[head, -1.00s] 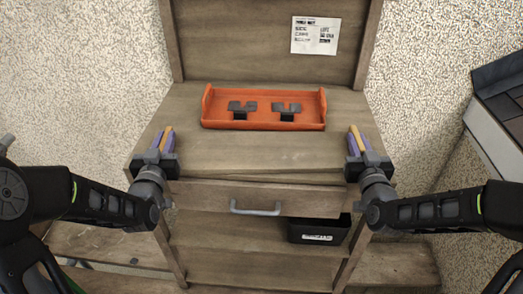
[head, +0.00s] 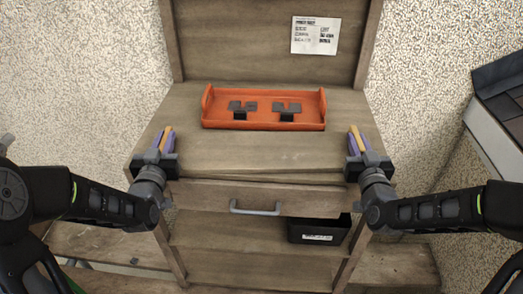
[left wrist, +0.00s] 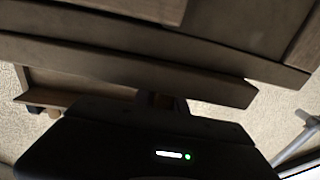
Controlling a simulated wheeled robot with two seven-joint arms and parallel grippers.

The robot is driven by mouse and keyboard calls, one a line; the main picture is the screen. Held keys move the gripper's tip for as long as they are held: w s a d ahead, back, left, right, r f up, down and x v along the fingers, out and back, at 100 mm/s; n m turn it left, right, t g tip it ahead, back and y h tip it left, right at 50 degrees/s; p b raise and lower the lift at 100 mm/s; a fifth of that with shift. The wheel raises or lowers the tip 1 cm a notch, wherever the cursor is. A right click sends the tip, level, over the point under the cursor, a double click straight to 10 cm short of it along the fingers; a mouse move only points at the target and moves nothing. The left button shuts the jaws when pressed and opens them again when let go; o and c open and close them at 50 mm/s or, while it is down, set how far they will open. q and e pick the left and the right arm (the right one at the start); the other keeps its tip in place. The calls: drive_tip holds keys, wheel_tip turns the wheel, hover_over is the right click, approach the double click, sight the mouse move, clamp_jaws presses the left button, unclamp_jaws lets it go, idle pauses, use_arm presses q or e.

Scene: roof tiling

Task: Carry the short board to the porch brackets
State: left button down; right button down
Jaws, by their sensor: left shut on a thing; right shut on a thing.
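The short board (left wrist: 120,68) is a brown wooden plank that crosses the left wrist view above my gripper, with one end at the right. In the head view its outline blends with the same-coloured wooden workbench between my grippers. My left gripper (head: 164,143) is at the bench's front left corner, shut on the board near one end. My right gripper (head: 357,143) is level with it at the front right corner, also shut on the board. I cannot identify the porch brackets in these views.
An orange tray (head: 313,126) with two dark T-shaped pieces (head: 287,108) stands on the workbench (head: 190,105). Below are a drawer with a grey handle (head: 255,210) and a black box (head: 340,232) on a shelf. A pale unit with dark tiles (head: 503,105) stands at the right.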

use_arm(q)
drive_tip(key=shift+r, duration=0.2)
use_arm(e)
drive_tip(key=shift+r, duration=0.2)
